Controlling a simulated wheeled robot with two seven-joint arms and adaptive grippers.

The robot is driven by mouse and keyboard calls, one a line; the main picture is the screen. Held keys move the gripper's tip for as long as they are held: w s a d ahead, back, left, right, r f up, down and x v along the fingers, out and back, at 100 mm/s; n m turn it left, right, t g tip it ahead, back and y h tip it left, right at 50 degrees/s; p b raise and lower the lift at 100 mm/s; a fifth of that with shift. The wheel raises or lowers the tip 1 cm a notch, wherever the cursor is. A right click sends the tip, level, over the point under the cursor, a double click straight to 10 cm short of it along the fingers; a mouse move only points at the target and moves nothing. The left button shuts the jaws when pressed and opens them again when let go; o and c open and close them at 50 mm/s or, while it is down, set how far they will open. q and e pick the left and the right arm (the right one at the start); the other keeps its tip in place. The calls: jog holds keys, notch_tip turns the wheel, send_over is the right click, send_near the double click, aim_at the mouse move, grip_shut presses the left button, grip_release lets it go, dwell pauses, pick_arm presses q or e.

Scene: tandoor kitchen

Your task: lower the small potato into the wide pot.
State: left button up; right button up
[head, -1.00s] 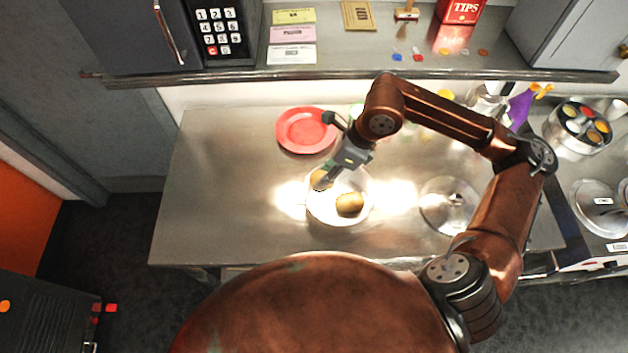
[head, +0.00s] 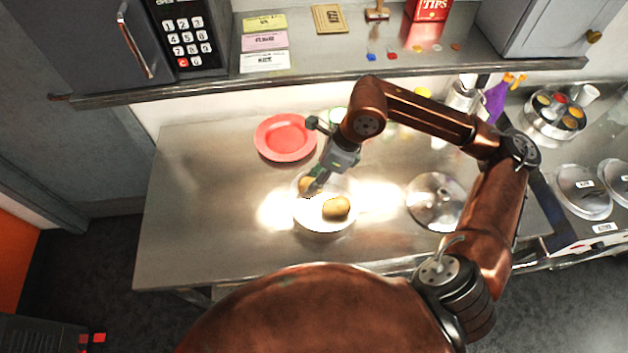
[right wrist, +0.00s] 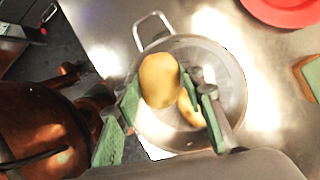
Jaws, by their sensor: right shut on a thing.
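The wide pot (head: 322,226) stands on the steel counter, lit brightly; in the right wrist view its metal rim and loop handle (right wrist: 150,28) show. My right gripper (head: 314,191) is over the pot's left part. It is shut on the small potato (head: 307,184), which is partly hidden by the fingers. In the right wrist view this potato (right wrist: 160,80) sits between the green-padded fingers, over the pot's opening. Another potato (head: 336,208) lies in the pot; a finger partly covers it in the right wrist view. My left gripper is out of view.
A red plate (head: 285,137) lies behind the pot to the left. A metal lid (head: 436,202) lies to the right. A shelf edge (head: 330,78) runs along the back. The counter's left part is clear.

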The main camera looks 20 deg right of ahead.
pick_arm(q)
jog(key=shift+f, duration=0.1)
pick_arm(e)
jog(key=shift+f, duration=0.1)
jog(key=shift+f+b, duration=2.75)
jog(key=shift+f, duration=0.6)
jog(key=shift+c, duration=0.2)
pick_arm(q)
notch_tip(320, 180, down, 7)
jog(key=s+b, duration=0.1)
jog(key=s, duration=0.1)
pick_arm(e)
jog(key=shift+f, duration=1)
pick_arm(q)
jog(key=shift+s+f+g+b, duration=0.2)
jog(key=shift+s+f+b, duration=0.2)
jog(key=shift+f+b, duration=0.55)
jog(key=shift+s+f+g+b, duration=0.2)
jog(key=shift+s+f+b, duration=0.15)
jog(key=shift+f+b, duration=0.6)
pick_arm(e)
jog(key=shift+f, duration=2.4)
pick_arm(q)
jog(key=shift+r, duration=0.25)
pick_arm(e)
jog(key=o, duration=1.2)
jog(key=shift+o, duration=0.2)
